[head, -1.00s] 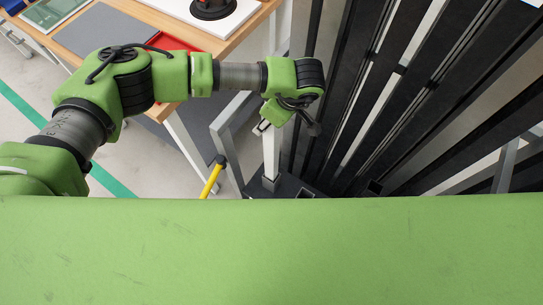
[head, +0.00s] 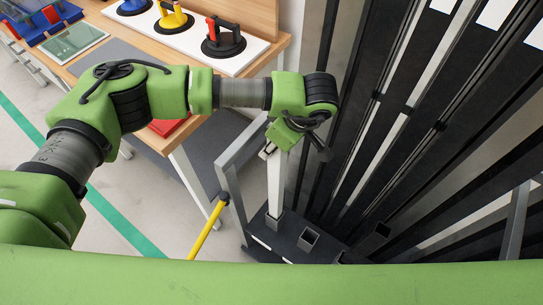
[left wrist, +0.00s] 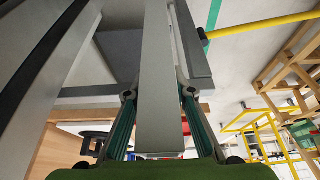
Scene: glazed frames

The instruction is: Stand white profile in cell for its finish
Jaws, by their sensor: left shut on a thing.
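The white profile (head: 276,185) stands nearly upright below my left gripper (head: 284,146) in the head view. Its lower end meets a square cell (head: 273,225) at the left of the dark rack base (head: 262,243); I cannot tell how deep it sits. In the left wrist view the profile (left wrist: 160,75) runs between the two fingers of my left gripper (left wrist: 158,95), which is shut on it. My right gripper is not in view.
An empty square cell (head: 308,239) is right of the profile's foot. Tall dark profiles (head: 400,110) crowd the right. A grey post frame (head: 232,185) and yellow bar (head: 206,228) stand left. A workbench (head: 180,135) with suction lifters (head: 222,40) is behind.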

